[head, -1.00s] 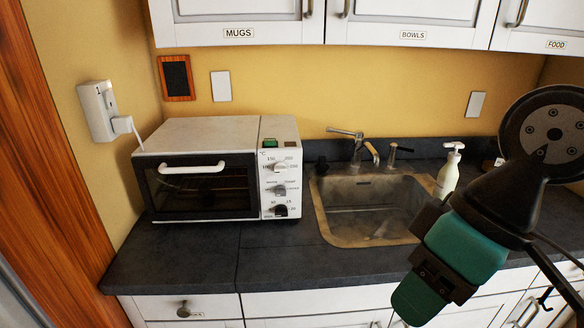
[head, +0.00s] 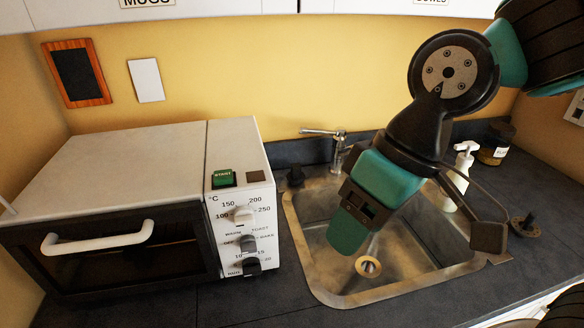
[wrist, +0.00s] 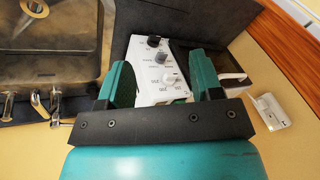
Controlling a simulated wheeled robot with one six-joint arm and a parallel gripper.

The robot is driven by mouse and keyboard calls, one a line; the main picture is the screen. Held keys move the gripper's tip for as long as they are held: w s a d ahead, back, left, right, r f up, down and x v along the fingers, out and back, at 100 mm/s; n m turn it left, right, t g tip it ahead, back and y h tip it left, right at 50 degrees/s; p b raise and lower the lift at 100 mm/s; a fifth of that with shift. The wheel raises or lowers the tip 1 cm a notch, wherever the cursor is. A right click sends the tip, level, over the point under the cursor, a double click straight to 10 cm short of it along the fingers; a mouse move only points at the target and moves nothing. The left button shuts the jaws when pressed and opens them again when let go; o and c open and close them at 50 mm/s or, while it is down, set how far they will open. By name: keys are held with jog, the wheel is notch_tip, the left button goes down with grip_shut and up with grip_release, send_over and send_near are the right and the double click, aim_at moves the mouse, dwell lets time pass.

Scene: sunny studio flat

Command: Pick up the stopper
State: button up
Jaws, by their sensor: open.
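The stopper (head: 524,225) looks like a dark flat disc with a short upright knob. It lies on the dark counter just right of the sink in the head view. I do not see it in the wrist view. My gripper (head: 347,238) hangs over the sink in the head view, to the left of the stopper and apart from it. In the wrist view its two teal fingers (wrist: 163,82) are spread, with nothing held between them. The sink (head: 318,262) has a brass-coloured drain (head: 368,266) that appears open.
A white toaster oven (head: 120,160) stands left of the sink. A tap (head: 338,150) rises behind the basin. A white soap bottle (head: 461,170) and a dark jar (head: 496,143) stand behind the stopper. Cabinets hang above. The counter right of the stopper is clear.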

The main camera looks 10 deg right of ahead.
aim_at(296, 165)
jog(key=w+d+f+m+t+h+b, duration=0.1)
jog(key=w+f+m+t+b, duration=0.1)
jog(key=w+f, duration=0.7)
jog(key=w+d+f+m+t+h+b, duration=0.2)
jog(key=w+f, duration=0.4)
jog(key=w, duration=0.8)
jog(key=w+d+f+m+t+h+b, duration=0.1)
jog(key=w+f+m+b, duration=0.1)
jog(key=w+f, duration=0.7)
jog(key=shift+t, duration=0.3)
jog(key=w+p, duration=0.1)
jog(key=w, duration=0.3)
jog(key=w+r+p, duration=0.1)
jog(key=w, duration=0.4)
jog(key=w+p, duration=0.1)
jog(key=w, duration=0.4)
jog(key=shift+w+d+r, duration=0.15)
jog(key=shift+w+d, duration=0.05)
jog(key=shift+d, duration=0.15)
jog(key=shift+w+f+p, duration=0.35)
jog(key=shift+f+p, duration=0.15)
jog(key=shift+f, duration=0.05)
jog(key=shift+c, duration=0.2)
jog(key=c, duration=1)
jog(key=shift+c, duration=0.2)
